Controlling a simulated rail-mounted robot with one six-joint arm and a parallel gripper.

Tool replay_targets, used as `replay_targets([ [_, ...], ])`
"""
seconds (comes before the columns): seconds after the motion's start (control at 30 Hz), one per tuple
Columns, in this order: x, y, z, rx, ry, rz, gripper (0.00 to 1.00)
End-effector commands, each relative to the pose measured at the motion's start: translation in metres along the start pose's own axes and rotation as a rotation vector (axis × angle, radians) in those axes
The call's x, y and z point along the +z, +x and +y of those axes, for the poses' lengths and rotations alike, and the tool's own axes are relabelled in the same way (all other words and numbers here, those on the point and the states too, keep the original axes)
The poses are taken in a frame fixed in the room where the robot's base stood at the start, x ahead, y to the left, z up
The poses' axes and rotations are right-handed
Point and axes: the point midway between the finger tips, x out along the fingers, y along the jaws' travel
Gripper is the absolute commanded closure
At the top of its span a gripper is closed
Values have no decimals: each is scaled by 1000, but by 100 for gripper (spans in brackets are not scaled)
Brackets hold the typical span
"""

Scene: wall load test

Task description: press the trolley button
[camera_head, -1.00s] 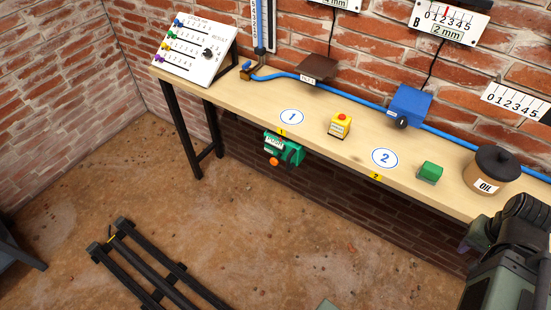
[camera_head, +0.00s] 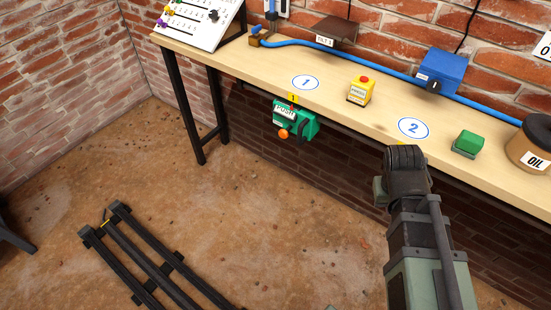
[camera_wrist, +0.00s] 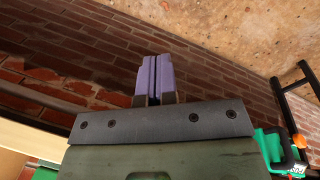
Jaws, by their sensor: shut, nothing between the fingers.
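A green unit (camera_head: 303,126) with a "PUSH" label (camera_head: 285,113) and a round orange knob (camera_head: 283,134) hangs at the bench's front edge, below the 1 mark. It also shows at the lower right of the wrist view (camera_wrist: 268,146), with its orange knob (camera_wrist: 299,141). I take it as the trolley with its button. My gripper (camera_wrist: 153,77) has purple fingers, shut together and empty, apart from the unit. In the head view my arm is right of the unit, in front of the bench; the fingertips are hidden there.
The wooden bench (camera_head: 365,128) carries a yellow box with a red button (camera_head: 361,90), a green block (camera_head: 467,144), a blue box (camera_head: 440,71) and an oil pot (camera_head: 532,145). Black rails (camera_head: 150,255) lie on the floor. The floor before the unit is clear.

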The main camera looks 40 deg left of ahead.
Motion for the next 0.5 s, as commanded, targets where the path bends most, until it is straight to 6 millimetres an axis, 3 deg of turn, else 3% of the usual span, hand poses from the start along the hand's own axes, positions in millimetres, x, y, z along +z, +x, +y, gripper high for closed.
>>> replay_targets([
  [0.03,-18,37,-38,57,-115,21,100],
  [0.2,-63,71,-154,335,-585,115,100],
  [0.37,-90,77,-273,694,-1066,196,100],
  [0.5,-100,52,-372,1133,-1470,185,100],
])
